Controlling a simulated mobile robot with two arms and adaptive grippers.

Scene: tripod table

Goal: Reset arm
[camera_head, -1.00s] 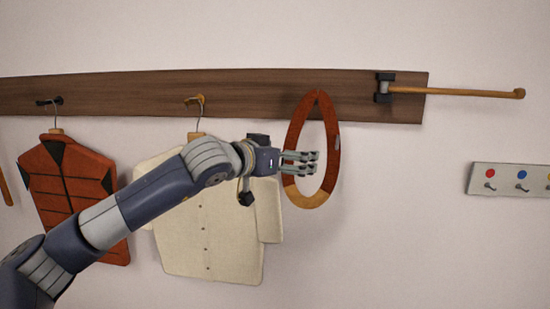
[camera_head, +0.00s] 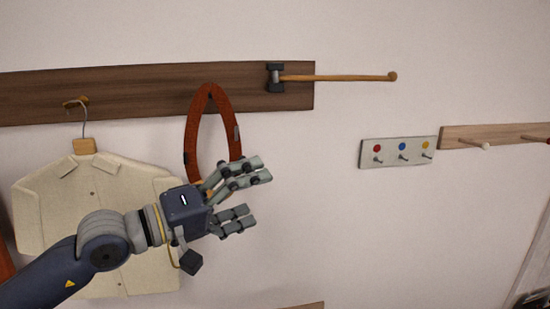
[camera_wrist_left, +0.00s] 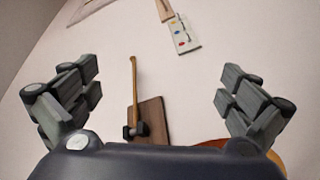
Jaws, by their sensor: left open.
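My left gripper (camera_head: 258,196) is open and empty in the head view, its fingers spread and pointing right. It is in front of the lower end of a reddish-brown loop (camera_head: 190,130) that hangs on a dark wooden wall board. The gripper hides most of the loop's lower part. In the left wrist view the open fingers (camera_wrist_left: 160,88) stand wide apart with nothing between their tips. My right gripper is not in view.
A small peg rack (camera_head: 385,152) and a light wood rail (camera_head: 470,136) are further right.

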